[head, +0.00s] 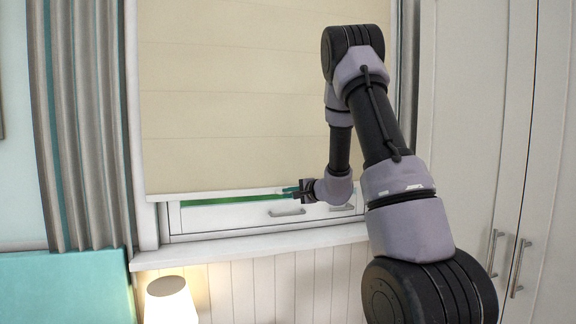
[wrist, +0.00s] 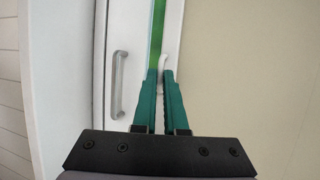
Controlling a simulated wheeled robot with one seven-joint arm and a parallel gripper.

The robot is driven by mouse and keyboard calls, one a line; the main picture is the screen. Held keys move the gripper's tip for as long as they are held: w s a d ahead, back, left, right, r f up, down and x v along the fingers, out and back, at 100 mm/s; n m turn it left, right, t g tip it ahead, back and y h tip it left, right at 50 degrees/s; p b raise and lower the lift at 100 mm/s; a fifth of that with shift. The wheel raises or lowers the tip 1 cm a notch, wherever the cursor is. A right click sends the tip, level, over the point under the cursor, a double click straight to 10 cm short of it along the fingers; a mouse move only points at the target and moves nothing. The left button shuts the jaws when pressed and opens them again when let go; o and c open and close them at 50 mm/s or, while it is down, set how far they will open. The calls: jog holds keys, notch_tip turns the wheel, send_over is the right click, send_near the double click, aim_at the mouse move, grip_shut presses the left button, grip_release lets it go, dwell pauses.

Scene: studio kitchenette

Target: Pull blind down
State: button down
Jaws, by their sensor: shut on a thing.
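The beige blind (head: 235,100) hangs over most of the window, with its pale bottom bar (head: 215,194) just above the lower window frame. A thin green strip shows below the bar. My gripper (head: 286,191) is at the blind's lower edge, right of its middle. In the wrist view the blind (wrist: 250,80) fills the right side. There the green fingers of my gripper (wrist: 160,76) are shut on a small white pull handle (wrist: 164,62) at the blind's edge. The fingertips partly hide the handle.
A metal window handle (head: 287,212) is on the lower frame, close below my gripper; it also shows in the wrist view (wrist: 118,85). The white sill (head: 240,247) juts out below. A grey curtain (head: 85,130) hangs left, a lit lamp (head: 171,300) stands below, and tall cupboards (head: 480,140) are right.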

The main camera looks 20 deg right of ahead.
aim_at(289, 245)
notch_tip(289, 245, down, 16)
jog(key=shift+f, duration=0.1)
jog(key=shift+s+a+f, duration=0.1)
jog(key=shift+f, duration=0.1)
jog(key=c, duration=1)
grip_release()
jog(key=shift+f, duration=0.1)
jog(key=shift+o, duration=0.2)
jog(key=shift+r, duration=0.2)
jog(key=v, duration=1)
jog(key=shift+s+r, duration=0.15)
jog(key=shift+s, duration=0.15)
